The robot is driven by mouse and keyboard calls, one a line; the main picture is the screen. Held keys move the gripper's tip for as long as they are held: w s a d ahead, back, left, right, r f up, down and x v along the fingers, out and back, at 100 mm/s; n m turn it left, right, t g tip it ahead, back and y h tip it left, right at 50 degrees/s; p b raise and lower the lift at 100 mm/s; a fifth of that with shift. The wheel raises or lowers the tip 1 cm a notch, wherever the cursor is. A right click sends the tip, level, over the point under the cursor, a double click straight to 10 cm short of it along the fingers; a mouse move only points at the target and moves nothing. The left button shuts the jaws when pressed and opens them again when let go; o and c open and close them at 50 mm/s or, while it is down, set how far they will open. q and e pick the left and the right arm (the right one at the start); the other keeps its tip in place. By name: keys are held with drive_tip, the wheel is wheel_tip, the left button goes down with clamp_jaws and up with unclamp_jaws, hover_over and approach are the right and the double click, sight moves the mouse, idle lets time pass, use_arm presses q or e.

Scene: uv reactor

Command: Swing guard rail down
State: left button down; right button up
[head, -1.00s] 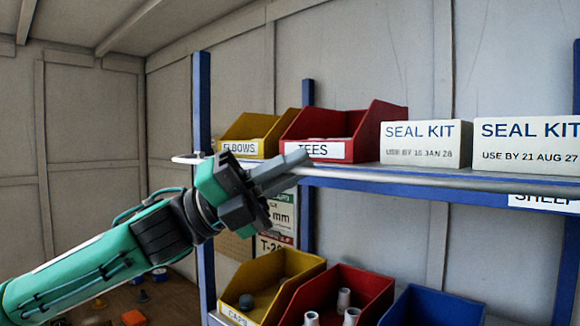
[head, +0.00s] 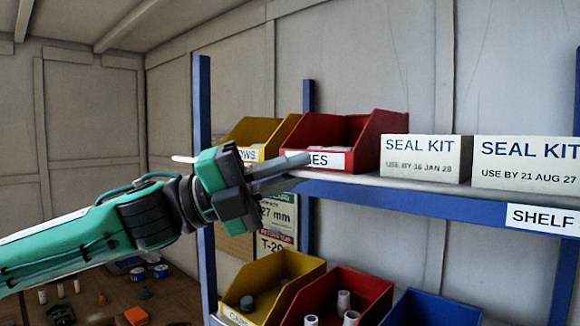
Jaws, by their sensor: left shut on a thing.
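The guard rail (head: 345,179) is a thin pale bar along the front edge of the upper blue shelf (head: 440,205). Its left end (head: 183,159) sticks out past the left blue post. My left gripper (head: 285,170), on a teal and black arm from the left, is shut on the rail in front of the yellow and red bins. Its fingers and body hide the part of the rail they hold. My right gripper is not in view.
On the upper shelf stand a yellow bin (head: 262,132), a red bin (head: 335,128) and two seal kit boxes (head: 420,158). Below are yellow (head: 290,268), red (head: 368,285) and blue (head: 435,308) bins. A blue post (head: 202,110) stands behind my gripper.

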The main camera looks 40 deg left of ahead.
use_arm(q)
drive_tip(key=shift+r+n+y+p, duration=0.4)
drive_tip(key=shift+n+p, duration=0.2)
drive_tip(key=shift+p, duration=0.05)
drive_tip(key=shift+w, duration=0.1)
drive_tip(key=c, duration=1.5)
unclamp_jaws()
drive_tip(key=shift+f, duration=0.1)
